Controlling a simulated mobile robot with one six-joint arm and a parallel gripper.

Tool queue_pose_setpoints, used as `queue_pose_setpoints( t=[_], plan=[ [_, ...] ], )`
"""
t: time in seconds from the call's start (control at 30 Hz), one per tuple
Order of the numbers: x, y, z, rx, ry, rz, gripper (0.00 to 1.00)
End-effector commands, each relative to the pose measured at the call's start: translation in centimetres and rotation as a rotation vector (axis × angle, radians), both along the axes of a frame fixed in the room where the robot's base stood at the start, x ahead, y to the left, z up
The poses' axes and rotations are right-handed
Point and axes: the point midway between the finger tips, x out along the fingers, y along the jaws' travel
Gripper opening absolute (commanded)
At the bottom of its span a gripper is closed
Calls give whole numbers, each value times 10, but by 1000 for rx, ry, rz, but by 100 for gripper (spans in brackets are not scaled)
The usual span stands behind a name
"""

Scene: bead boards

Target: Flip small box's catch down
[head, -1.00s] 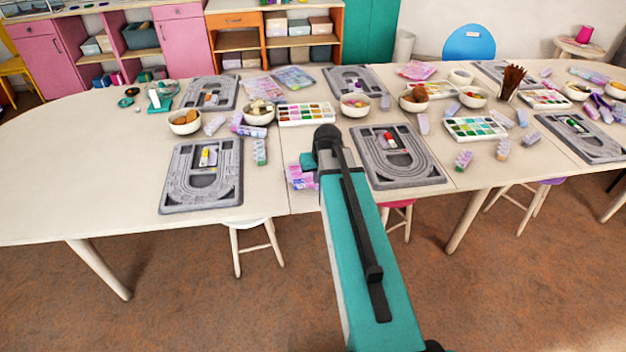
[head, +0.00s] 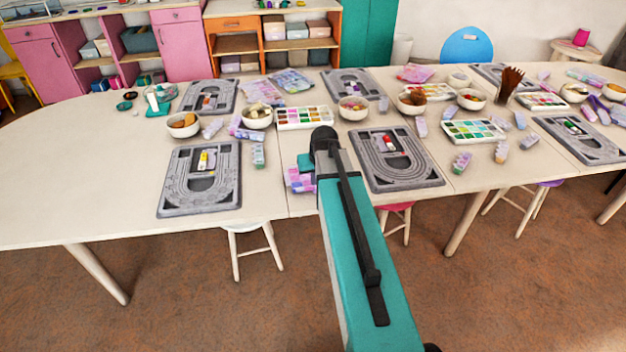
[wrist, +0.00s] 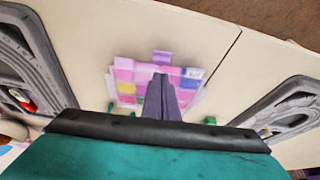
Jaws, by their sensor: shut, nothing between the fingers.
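The small box (wrist: 128,75) lies on the table below my gripper in the wrist view, with pink, purple, blue and yellow compartments under a clear lid. Its purple catch (wrist: 163,57) stands out from the middle of the edge at the top of that view. My gripper (wrist: 161,77) is shut and empty, with its fingertips over the box, just short of the catch. Contact cannot be told. The fingers hide the box's middle. In the head view the box (head: 297,182) shows at the table's near edge, partly behind my arm, which hides the fingertips.
Grey bead boards lie on both sides of the box, one left (head: 228,198) and one right (head: 405,182). Bowls, a paint-like palette (head: 304,117) and several other small boxes stand farther back. The table's left end is clear.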

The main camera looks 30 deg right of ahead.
Motion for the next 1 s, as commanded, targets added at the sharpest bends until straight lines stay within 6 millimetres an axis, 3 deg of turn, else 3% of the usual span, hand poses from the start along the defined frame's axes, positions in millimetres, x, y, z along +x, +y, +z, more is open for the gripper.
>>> queue_pose_setpoints(
  t=[0.27, 0.73, 1.0],
  plan=[
    [2, 0, 5, 0, -1, 0, 0],
    [16, -5, 40, 0, 0, 0, 0],
    [-6, 0, 52, 0, -1, 0, 0]
  ],
)
